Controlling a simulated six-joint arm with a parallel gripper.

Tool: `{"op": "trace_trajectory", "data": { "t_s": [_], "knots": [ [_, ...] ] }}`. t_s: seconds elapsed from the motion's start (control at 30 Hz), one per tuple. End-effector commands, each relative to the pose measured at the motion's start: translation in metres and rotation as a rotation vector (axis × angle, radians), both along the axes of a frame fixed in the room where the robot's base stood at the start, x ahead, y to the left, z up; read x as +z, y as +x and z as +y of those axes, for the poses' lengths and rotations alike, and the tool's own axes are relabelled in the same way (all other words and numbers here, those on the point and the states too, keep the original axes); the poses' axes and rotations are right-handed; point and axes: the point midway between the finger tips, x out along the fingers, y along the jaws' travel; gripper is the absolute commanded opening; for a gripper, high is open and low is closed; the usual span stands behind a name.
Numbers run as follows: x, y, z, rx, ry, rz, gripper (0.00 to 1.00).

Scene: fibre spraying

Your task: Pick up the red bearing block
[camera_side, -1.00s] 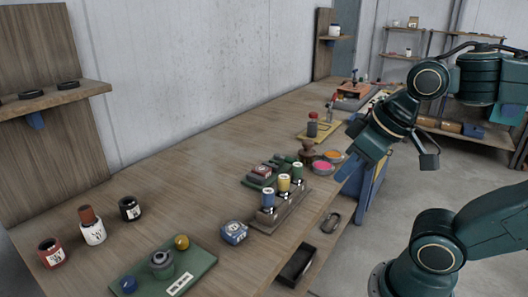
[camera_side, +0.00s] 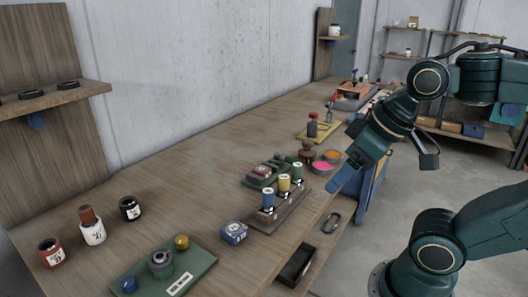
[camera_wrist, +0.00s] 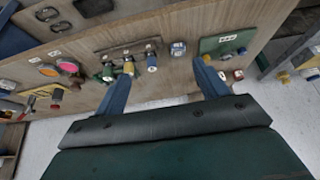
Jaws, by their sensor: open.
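In the side view, a small dark red block (camera_side: 262,170), which looks like the red bearing block, sits on a dark green base (camera_side: 254,181) on the bench, behind a rack of coloured cylinders. I cannot pick it out clearly in the wrist view. My gripper (camera_side: 337,182) hangs over the bench's front edge, to the right of the block and apart from it. In the wrist view, the two blue fingers of my gripper (camera_wrist: 163,70) stand wide apart with nothing held between them.
The rack (camera_side: 270,218) holds blue, yellow and green cylinders. A blue block (camera_side: 233,232) and a green plate (camera_side: 170,273) lie nearer the camera. The bench toward the wall is largely clear.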

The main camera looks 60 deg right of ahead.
Motion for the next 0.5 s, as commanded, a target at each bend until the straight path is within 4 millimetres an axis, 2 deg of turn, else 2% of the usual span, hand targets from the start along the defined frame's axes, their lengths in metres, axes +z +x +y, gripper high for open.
{"op": "trace_trajectory", "data": {
  "t_s": [0.27, 0.5],
  "knots": [
    [0.008, 0.012, -0.003, 0.045, -0.031, 0.019, 0.73],
    [0.027, 0.048, -0.013, 0.183, -0.115, 0.074, 0.73]
  ]
}}
